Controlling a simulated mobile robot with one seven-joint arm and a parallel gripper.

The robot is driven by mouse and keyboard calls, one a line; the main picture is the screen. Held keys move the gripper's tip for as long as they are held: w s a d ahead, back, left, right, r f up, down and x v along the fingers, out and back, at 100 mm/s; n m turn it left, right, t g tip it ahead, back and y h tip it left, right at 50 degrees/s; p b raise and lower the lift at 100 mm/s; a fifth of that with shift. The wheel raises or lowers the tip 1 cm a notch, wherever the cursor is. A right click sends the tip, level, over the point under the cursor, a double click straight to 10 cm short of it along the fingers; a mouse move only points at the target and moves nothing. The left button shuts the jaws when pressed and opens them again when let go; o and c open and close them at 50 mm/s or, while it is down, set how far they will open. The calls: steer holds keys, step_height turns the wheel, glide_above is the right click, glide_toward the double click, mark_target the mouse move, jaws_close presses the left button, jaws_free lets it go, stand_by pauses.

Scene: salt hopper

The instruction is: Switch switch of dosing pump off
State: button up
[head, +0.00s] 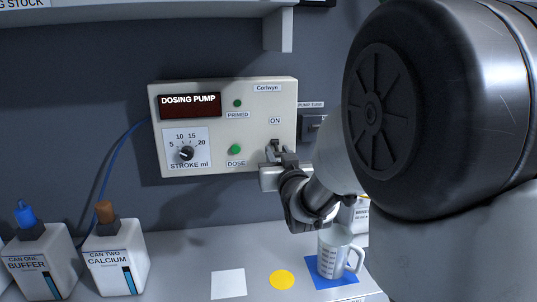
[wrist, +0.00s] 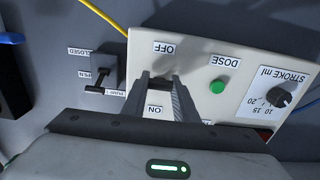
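The dosing pump (head: 227,124) is a cream wall panel in the head view, and part of it shows upside down in the wrist view (wrist: 218,62). Its switch (head: 275,146) is a small dark part under the ON label, at the panel's lower right. In the wrist view the OFF and ON labels lie on either side of the fingertips. My gripper (head: 277,156) is at the switch. Its two fingers (wrist: 161,84) stand apart, with a gap between them. The lever is mostly hidden by the fingers, so I cannot tell its position or any contact.
A green DOSE button (head: 235,149) and a stroke knob (head: 187,153) sit left of the switch. A pump tube valve (wrist: 98,79) is on the wall beside the panel. Below are two cans (head: 116,262), a measuring jug (head: 336,254) and a bare white square (head: 228,283).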

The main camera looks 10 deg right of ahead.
steer(key=c, duration=0.5)
steer(key=shift+o, duration=0.2)
steer(key=shift+f+b, duration=0.45)
steer(key=shift+b, duration=0.8)
steer(key=t+b, duration=0.1)
steer(key=b, duration=0.2)
steer(key=shift+w, duration=0.1)
steer(key=shift+r, duration=0.2)
steer(key=o, duration=1.1)
steer(key=shift+c, duration=0.2)
